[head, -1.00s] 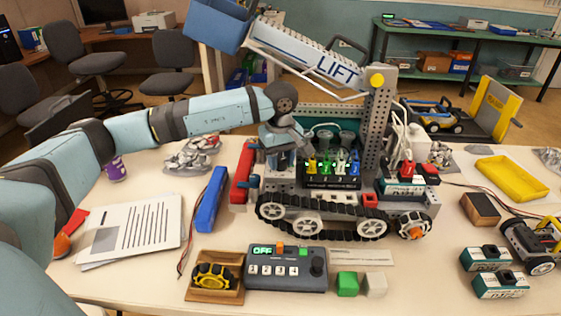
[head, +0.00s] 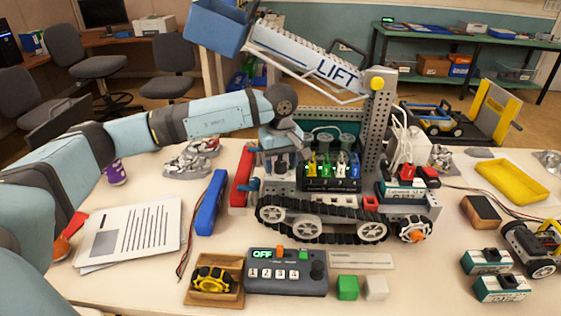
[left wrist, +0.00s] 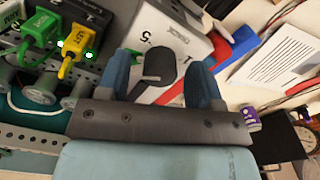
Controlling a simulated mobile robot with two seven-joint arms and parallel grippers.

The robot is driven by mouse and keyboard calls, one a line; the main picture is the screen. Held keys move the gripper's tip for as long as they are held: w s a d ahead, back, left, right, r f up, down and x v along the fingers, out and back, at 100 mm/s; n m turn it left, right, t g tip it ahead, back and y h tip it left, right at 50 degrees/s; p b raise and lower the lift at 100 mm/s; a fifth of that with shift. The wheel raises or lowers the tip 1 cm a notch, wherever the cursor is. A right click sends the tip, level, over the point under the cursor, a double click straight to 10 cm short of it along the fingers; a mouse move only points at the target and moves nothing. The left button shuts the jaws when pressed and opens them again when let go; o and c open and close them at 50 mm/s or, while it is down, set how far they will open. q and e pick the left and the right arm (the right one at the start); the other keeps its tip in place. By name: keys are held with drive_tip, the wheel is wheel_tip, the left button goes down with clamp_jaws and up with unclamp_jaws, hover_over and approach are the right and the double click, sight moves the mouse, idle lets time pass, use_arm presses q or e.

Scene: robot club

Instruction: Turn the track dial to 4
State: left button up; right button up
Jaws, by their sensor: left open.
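The track dial is a dark knob (left wrist: 160,63) on a white panel (left wrist: 178,28) in the left wrist view. A 5 and a 1 are readable beside it; a 4 does not show, and I cannot tell which number the knob points to. My left gripper (left wrist: 158,70) is open, with one blue finger on each side of the knob. I cannot tell whether they touch it. In the head view my left gripper (head: 280,162) points down over the left end of the tracked robot (head: 322,205), and it hides the knob.
The LIFT arm (head: 310,62) and upright post (head: 379,120) rise close by. Plugged coloured connectors (head: 333,168) stand just right of the gripper. A red block (head: 242,175) and blue bar (head: 211,203) are to its left. A control box reading OFF (head: 287,274) lies in front.

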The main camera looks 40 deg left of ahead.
sight(280, 162)
use_arm(q)
wheel_tip(280, 162, up, 14)
drive_tip(key=p, duration=0.1)
use_arm(e)
drive_tip(key=shift+s, duration=0.1)
idle(0.4)
use_arm(q)
drive_tip(key=shift+f, duration=0.1)
use_arm(e)
drive_tip(key=shift+r, duration=0.25)
